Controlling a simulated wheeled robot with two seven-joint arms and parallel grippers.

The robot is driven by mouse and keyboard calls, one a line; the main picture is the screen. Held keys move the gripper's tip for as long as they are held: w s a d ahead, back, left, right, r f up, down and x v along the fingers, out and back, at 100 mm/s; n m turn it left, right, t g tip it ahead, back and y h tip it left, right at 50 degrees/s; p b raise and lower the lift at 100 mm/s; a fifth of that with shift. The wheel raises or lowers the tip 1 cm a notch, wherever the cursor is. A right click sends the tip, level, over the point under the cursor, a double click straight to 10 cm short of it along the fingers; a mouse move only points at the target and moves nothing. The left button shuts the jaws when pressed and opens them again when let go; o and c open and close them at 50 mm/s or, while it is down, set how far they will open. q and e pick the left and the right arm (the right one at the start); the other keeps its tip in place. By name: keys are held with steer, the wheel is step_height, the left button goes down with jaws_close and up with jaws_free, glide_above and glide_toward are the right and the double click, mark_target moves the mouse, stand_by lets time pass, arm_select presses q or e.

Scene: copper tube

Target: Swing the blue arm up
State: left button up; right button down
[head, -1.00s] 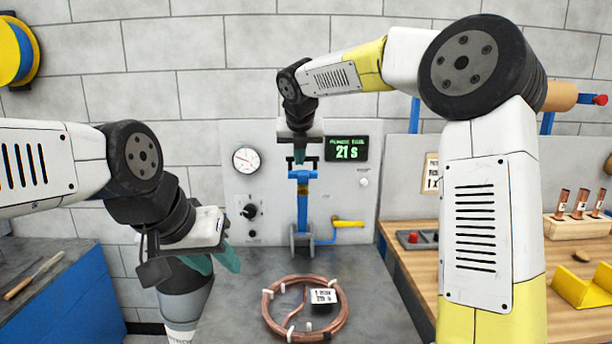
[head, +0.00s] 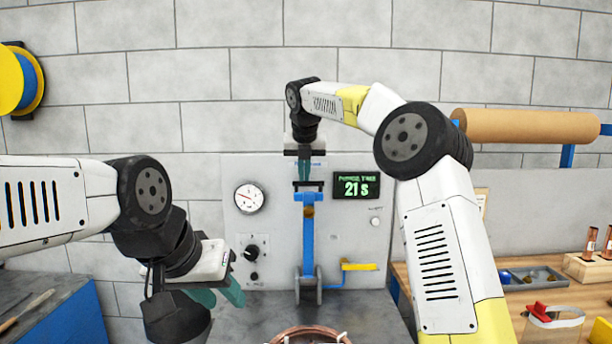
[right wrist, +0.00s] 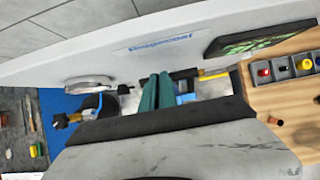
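The blue arm (head: 308,240) stands nearly upright in front of the grey panel, above its round pivot, with a dark crossbar (head: 308,184) at its top. In the right wrist view, part of its blue shows just beside the fingertips (right wrist: 184,98). My right gripper (head: 305,178) points down at the crossbar, with its teal fingers close together. I cannot tell whether they touch the bar. My left gripper (head: 220,296) is open and empty, left of the blue arm and well apart from it.
The panel has a gauge (head: 249,198), a knob (head: 252,252) and a display (head: 356,186) reading 21 s. A copper coil (head: 308,332) lies on the grey table. A wooden bench is at right.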

steer(key=shift+w+d+f, duration=0.45)
steer(key=shift+w, duration=0.3)
steer(key=shift+w+a+f, duration=0.1)
steer(key=shift+w+f, duration=0.25)
steer(key=shift+w, duration=0.2)
steer(key=shift+s+a+r, duration=0.15)
steer(key=shift+s+r, duration=0.15)
steer(key=s+d+r+m, duration=0.3)
steer(key=s+r+m, duration=0.4)
steer(key=s, duration=0.4)
steer(key=s+d+f+m, duration=0.4)
steer(key=s+f+m, duration=0.1)
steer(key=s+m, duration=0.4)
steer(key=s+d+f+m+y, duration=0.1)
steer(key=s+d+f+m, duration=0.3)
steer(key=s+m, duration=0.6)
steer(key=s+d+f+m+y, duration=0.1)
steer(key=s+d+f+m, duration=0.3)
steer(key=s+f+m, duration=0.4)
steer(key=s+m, duration=0.1)
steer(key=s, duration=0.3)
steer(key=shift+s+d+f+m, duration=0.2)
steer(key=shift+d+m, duration=0.1)
steer(key=shift+m, duration=0.1)
